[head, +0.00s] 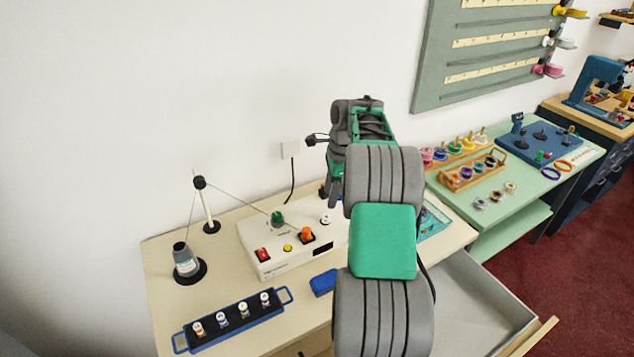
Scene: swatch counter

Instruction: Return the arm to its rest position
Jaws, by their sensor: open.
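My arm rises from the bottom of the head view, right of the middle, and bends over the back of the cream counter (180,306). My gripper (333,188) is only partly seen at the arm's far end. It points down above the back of the white control box (290,262), and my own arm links cover much of it. It is open, and I see nothing held in it.
A blue block (323,283) lies before the box. An open drawer (478,305) juts out right. A green table (510,208) holds racks beyond.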

